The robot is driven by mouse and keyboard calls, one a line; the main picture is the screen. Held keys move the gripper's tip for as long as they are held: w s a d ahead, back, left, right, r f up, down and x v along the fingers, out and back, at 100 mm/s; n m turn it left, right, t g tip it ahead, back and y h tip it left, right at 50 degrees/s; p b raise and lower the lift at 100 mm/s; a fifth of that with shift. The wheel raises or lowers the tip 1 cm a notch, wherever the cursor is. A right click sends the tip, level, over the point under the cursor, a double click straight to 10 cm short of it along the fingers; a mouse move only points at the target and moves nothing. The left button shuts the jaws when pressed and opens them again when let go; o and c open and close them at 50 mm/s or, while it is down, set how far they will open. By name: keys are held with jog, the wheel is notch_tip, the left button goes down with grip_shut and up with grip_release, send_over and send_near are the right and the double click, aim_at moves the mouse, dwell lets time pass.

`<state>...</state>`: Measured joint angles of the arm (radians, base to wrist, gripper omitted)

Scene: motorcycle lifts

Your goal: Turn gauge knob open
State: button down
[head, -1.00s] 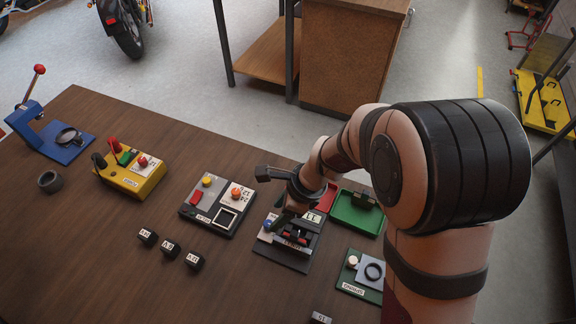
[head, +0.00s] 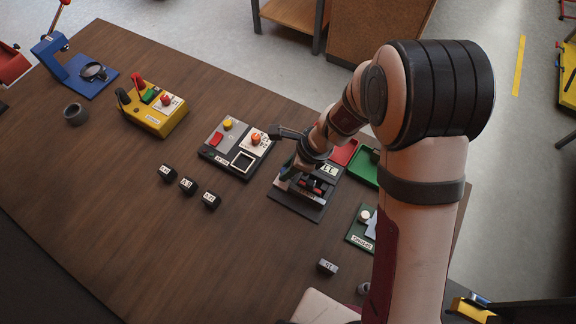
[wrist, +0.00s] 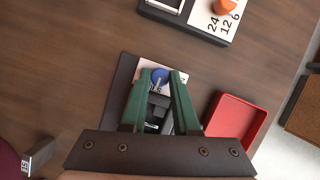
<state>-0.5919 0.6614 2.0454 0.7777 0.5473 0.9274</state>
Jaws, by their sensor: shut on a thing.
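The gauge station is a dark base plate (head: 292,202) with a pale panel in front of my arm; it also shows in the wrist view (wrist: 118,95). A round blue knob (wrist: 159,76) shows on its pale panel in the wrist view. My gripper (wrist: 158,78) points down at it, its two green fingers on either side of the knob and shut on it. In the head view my gripper (head: 288,172) is over the left part of the station, and my wrist hides the knob. The knob's turn angle is hard to tell.
A panel with an orange dial (head: 257,138) stands just left of the station. Red (head: 342,153) and green (head: 364,168) trays sit behind it to the right. Several black labelled blocks (head: 188,186) lie at the left front. The front left table is clear.

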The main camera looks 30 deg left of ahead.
jog(key=shift+n, duration=0.3)
jog(key=n+g, duration=0.1)
jog(key=n, duration=0.2)
jog(key=shift+w+a+n+g, duration=0.1)
jog(key=shift+n+g, duration=0.2)
jog(key=shift+w+n+g+h, duration=0.1)
jog(key=shift+n+g+h, duration=0.3)
jog(key=shift+n, duration=0.7)
jog(key=shift+n+g+h, duration=0.2)
jog(key=shift+n+h, duration=0.3)
jog(key=shift+n, duration=0.6)
jog(key=shift+a, duration=0.1)
jog(key=c, duration=0.7)
grip_release()
jog(key=shift+o, duration=0.2)
